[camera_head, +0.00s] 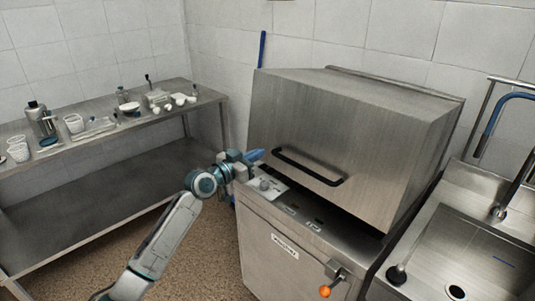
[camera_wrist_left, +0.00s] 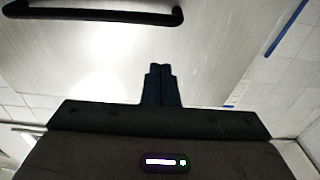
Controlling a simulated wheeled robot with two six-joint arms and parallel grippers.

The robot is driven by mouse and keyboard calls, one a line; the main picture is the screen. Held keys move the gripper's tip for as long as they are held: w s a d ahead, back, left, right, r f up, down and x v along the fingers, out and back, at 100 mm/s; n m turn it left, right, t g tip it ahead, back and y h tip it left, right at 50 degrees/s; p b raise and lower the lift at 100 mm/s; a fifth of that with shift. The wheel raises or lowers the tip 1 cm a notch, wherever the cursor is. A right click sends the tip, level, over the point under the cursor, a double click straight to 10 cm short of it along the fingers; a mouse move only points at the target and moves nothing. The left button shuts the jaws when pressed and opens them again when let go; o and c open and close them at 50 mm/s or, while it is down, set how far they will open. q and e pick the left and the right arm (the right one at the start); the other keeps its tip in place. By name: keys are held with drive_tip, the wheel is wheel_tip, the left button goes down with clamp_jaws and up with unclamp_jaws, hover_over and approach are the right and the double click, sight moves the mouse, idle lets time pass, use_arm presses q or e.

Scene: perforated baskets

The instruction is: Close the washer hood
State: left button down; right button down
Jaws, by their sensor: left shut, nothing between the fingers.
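The washer hood (camera_head: 345,120) is a large steel box over the washer base (camera_head: 285,255). Its lower edge sits close above the base, with a dark strip under it at the front right; I cannot tell whether it rests fully down. A black bar handle (camera_head: 308,168) is on its front face. My left gripper (camera_head: 258,155) is shut and empty, just left of the handle's left end, in front of the hood. In the left wrist view the shut fingers (camera_wrist_left: 160,70) point at the steel hood face (camera_wrist_left: 190,40), with the handle (camera_wrist_left: 95,15) at upper left, apart from them. My right gripper is not in view.
A steel table (camera_head: 90,140) with cups, a flask and small dishes stands at the left. A sink (camera_head: 470,260) with a blue tap hose (camera_head: 495,115) is at the right. An orange knob (camera_head: 324,291) sticks out from the base front. Floor is clear between table and washer.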

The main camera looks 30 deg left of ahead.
use_arm(q)
drive_tip(key=w+f, duration=0.1)
drive_tip(key=w+d, duration=0.1)
drive_tip(key=w, duration=0.1)
drive_tip(key=w+f, duration=0.1)
drive_tip(key=shift+w+d+f+p, duration=0.25)
drive_tip(key=shift+d+f+p, duration=0.05)
drive_tip(key=shift+f+p, duration=0.1)
